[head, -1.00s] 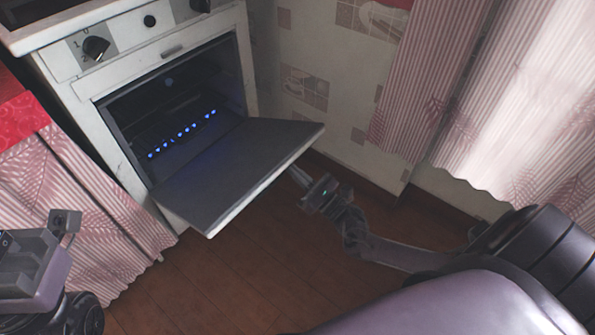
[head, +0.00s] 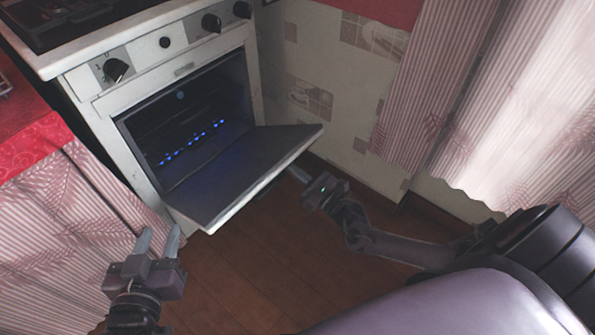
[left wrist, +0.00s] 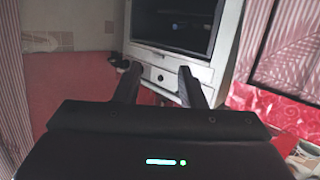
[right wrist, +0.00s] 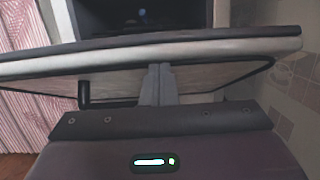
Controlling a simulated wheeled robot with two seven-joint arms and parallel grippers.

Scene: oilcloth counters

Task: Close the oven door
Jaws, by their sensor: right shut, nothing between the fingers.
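The white oven (head: 100,88) stands at the upper left of the head view, its dark cavity showing blue lights. Its door (head: 245,172) is hinged down, open and sloping outward. My right gripper (head: 300,174) is shut and empty, its fingertips at or under the door's outer edge on the right. In the right wrist view the shut fingers (right wrist: 158,75) point at the underside of the door (right wrist: 150,49); contact cannot be told for certain. My left gripper (head: 159,242) is open and empty, left of and in front of the door, apart from it. Its fingers also show in the left wrist view (left wrist: 157,80).
A red counter (head: 30,145) with a striped curtain (head: 60,230) stands left of the oven. A tiled wall (head: 325,75) and striped curtains (head: 440,90) are on the right. The brown floor (head: 240,265) before the door is clear.

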